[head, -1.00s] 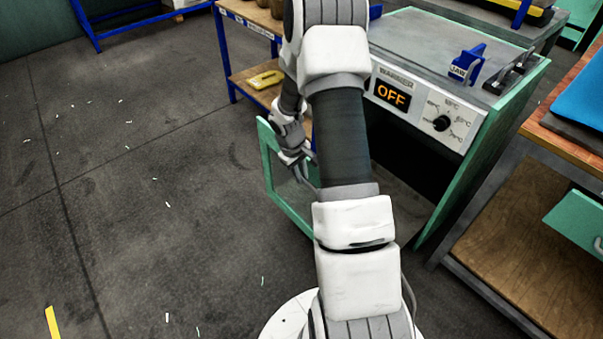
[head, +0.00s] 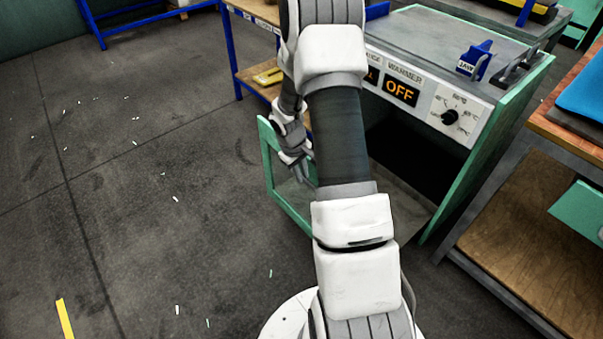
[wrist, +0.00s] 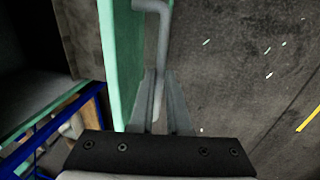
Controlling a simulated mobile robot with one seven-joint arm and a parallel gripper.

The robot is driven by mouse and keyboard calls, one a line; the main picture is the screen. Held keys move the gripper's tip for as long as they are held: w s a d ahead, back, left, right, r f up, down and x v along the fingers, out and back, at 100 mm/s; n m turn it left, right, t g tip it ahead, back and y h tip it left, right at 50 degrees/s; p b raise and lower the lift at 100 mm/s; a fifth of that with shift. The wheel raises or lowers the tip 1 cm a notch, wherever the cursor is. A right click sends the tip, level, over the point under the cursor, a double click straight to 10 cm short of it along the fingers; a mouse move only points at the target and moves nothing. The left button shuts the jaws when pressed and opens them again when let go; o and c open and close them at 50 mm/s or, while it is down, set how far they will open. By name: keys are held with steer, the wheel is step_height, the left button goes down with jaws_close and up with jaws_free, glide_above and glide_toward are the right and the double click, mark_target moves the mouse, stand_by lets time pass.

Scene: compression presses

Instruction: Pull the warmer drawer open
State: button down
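The warmer (head: 430,38) is a grey-topped cabinet with green sides. Its panel has a dial and a display reading OFF. The warmer drawer (head: 267,158) is pulled out, its green front well clear of the cabinet. In the wrist view the drawer front (wrist: 122,60) is a green strip with a grey bar handle (wrist: 163,35) beside it. My gripper (wrist: 160,105) has its two fingers on either side of the handle and looks shut on it. In the head view my gripper (head: 301,172) is at the drawer front; my arm hides part of the drawer.
A blue-framed shelf (head: 240,50) with a yellow object stands behind the drawer. A wooden workbench (head: 520,215) stands to the right of the warmer. The floor on the left (head: 130,200) is open, with small white scraps and a yellow strip.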

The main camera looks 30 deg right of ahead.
steer(key=c, duration=0.9)
jaws_free()
steer(key=shift+r, duration=0.1)
steer(key=a+r+p, duration=0.1)
steer(key=r+p, duration=0.1)
steer(key=r, duration=0.3)
steer(key=a+r+p, duration=0.1)
steer(key=r, duration=0.5)
steer(key=a+r+p, duration=0.1)
steer(key=r+p, duration=0.1)
steer(key=r, duration=0.4)
steer(key=shift+s+a+p, duration=0.2)
steer(key=shift+s+p, duration=0.05)
steer(key=shift+p, duration=0.1)
